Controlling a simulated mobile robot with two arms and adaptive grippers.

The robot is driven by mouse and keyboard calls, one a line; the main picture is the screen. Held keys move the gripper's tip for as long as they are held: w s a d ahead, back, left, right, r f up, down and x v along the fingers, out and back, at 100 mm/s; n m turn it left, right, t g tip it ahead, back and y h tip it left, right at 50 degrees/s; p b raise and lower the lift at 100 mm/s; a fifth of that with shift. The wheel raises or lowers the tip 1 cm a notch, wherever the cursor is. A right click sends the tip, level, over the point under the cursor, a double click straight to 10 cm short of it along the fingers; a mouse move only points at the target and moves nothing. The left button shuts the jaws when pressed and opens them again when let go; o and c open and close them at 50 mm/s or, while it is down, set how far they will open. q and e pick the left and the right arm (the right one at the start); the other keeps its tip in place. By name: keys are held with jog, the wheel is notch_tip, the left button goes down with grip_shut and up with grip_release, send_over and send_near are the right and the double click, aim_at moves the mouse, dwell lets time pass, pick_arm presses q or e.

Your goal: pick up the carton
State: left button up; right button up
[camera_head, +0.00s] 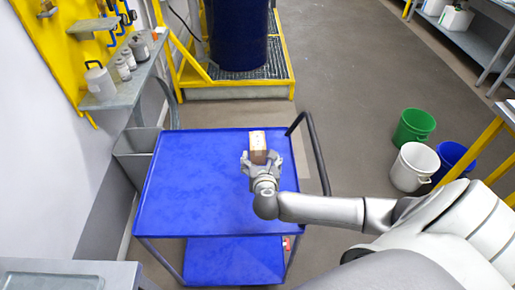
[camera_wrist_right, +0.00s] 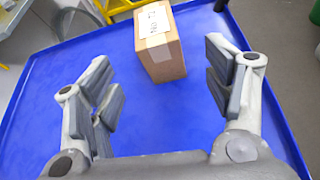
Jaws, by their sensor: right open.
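The carton (camera_head: 257,141) is a small brown box with a white label, standing on the blue cart top (camera_head: 190,185) near its right side. In the right wrist view the carton (camera_wrist_right: 160,45) stands just beyond my right gripper, between the lines of its two fingers. My right gripper (camera_head: 261,160) is open, and in the wrist view (camera_wrist_right: 165,90) its pads are spread wide with bare blue surface between them. The fingers do not touch the carton. The carton's far side is hidden. My left gripper is not in view.
The cart's dark handle (camera_head: 315,150) rises close to the right of the carton. A grey bin (camera_head: 135,155) hangs at the cart's left. Green (camera_head: 414,126), white (camera_head: 411,167) and blue (camera_head: 452,160) buckets stand on the floor at right. The cart's left half is clear.

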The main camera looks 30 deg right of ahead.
aim_at(258, 143)
jog(key=shift+n, duration=0.5)
jog(key=x, duration=0.3)
jog(key=r+x, duration=0.1)
jog(key=x, duration=0.1)
jog(key=shift+w+d+f, duration=0.15)
jog(key=shift+w+d, duration=0.1)
jog(key=shift+d, duration=0.05)
jog(key=shift+r+p+x, duration=0.15)
jog(key=shift+p+x, duration=0.15)
jog(key=shift+x, duration=1.2)
jog(key=shift+r+p+x, duration=0.1)
jog(key=shift+p+x, duration=0.2)
jog(key=shift+x, duration=1.2)
jog(key=shift+w+a, duration=0.1)
jog(key=shift+w, duration=0.05)
jog(key=shift+c, duration=0.2)
jog(key=c, duration=1)
jog(key=shift+c, duration=0.9)
jog(key=shift+r, duration=0.2)
